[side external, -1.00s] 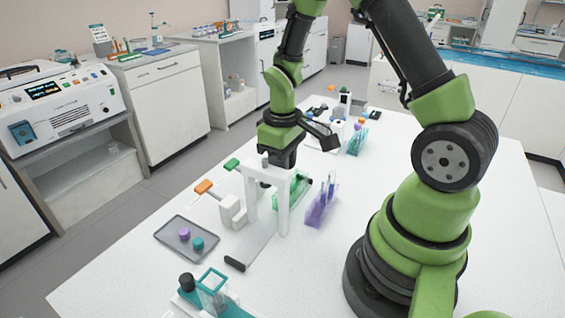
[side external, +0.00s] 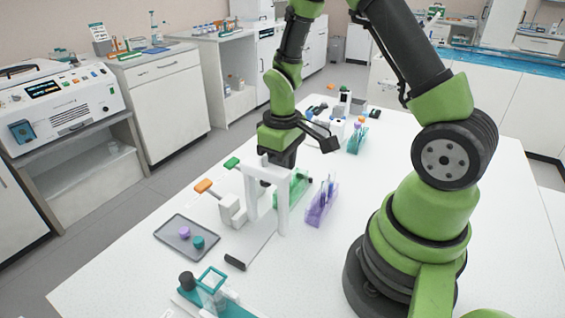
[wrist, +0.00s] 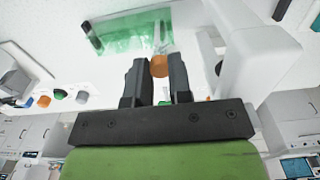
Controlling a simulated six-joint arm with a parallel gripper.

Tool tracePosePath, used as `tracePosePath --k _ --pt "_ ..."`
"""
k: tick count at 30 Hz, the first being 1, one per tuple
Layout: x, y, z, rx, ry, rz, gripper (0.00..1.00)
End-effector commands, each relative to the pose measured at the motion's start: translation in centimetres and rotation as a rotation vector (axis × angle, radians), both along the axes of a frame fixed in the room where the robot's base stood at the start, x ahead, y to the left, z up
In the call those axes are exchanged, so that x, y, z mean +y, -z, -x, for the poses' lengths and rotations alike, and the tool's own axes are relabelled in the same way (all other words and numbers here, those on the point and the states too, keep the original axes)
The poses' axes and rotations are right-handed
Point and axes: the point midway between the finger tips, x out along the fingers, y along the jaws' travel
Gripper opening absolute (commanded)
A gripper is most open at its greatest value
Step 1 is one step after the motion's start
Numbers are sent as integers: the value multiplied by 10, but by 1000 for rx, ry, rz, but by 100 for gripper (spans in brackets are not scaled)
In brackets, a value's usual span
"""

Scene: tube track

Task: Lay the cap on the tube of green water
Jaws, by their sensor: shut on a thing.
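My gripper (wrist: 158,80) is shut on a small orange cap (wrist: 160,66), held between its fingertips. A clear green rack (wrist: 130,38) lies beyond the fingertips in the wrist view, apart from the cap in the picture. In the side view the green rack (side external: 298,187) stands behind a white upright frame, and my gripper (side external: 275,166) is above and beside it, partly hidden by the frame. I cannot make out which tube holds green water.
The white frame (side external: 283,210) stands close to my gripper. A purple rack (side external: 318,210) with tubes is to its right. A grey tray (side external: 170,243) holds a purple and a teal cap. The table's right side is mostly clear.

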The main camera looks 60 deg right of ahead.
Motion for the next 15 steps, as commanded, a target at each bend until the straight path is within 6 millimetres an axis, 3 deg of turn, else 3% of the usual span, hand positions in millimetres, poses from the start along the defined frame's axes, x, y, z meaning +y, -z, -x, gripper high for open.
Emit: tracePosePath --k 7,8,11,12,15 --pt "0 2 0 0 0 0 4" --pt "0 2 0 0 0 0 22" --pt "0 2 0 0 0 0 45" --pt "0 2 0 0 0 0 49" --pt "0 2 0 0 0 0 49"
